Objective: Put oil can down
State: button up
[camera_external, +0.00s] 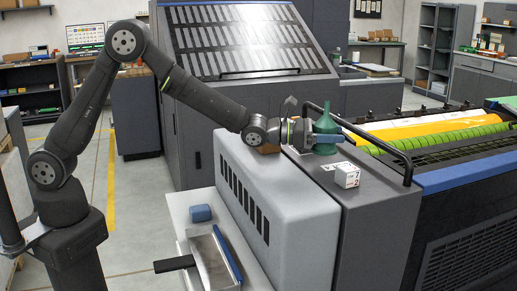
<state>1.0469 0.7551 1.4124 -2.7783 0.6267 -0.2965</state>
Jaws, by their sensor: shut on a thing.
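The oil can (326,127) is a dark green, bottle-like can with a narrow top. It stands upright over the grey machine top, near the black rail. My gripper (322,139) reaches it from the left and is shut on it around its middle. Part of the can's body is hidden by the gripper. I cannot tell whether the can's base touches the surface.
A small white box (347,176) with a red mark sits on the machine top just in front of the can. A black rail (385,145) runs close on the right. A blue block (201,213) and a tray (213,262) lie lower left.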

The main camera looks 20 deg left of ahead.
aim_at(331, 147)
jog(key=shift+f, duration=1.9)
jog(key=shift+f, duration=0.15)
jog(key=o, duration=1.2)
jog(key=shift+o, duration=0.2)
jog(key=v, duration=0.7)
jog(key=shift+s+a, duration=0.1)
jog(key=shift+a, duration=0.15)
jog(key=shift+d, duration=0.1)
